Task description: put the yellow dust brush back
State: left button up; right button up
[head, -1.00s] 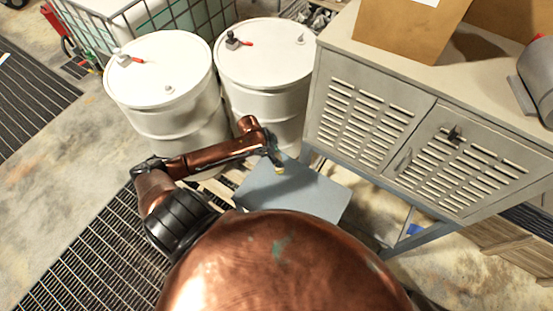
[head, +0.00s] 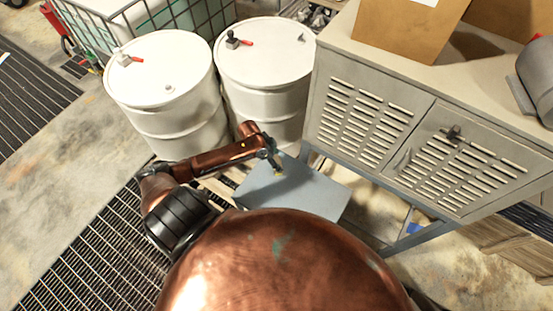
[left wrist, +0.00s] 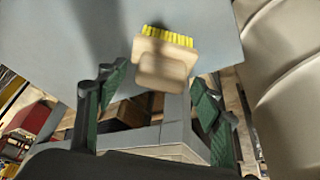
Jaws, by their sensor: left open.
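The brush (left wrist: 166,60) has a pale wooden body and handle and a row of yellow bristles. In the left wrist view it shows against a blue-grey flat top (left wrist: 70,40), just ahead of my left gripper (left wrist: 153,82). The gripper's fingers are spread apart, with the brush handle pointing toward the gap between them. In the head view my left gripper (head: 275,163) hangs over the blue-grey top (head: 310,195), and only a small yellow bit of the brush (head: 279,173) shows by its tips. Whether the fingers touch the brush is unclear. My right gripper is out of view.
Two white drums (head: 165,85) (head: 265,60) stand behind the left arm. A grey louvred cabinet (head: 400,130) stands to the right, with a brown box (head: 410,25) on it. Floor grating (head: 75,260) lies at left.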

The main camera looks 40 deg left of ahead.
pick_arm(q)
jog(key=b+v, duration=0.1)
jog(key=v, duration=1.1)
dwell(0.4)
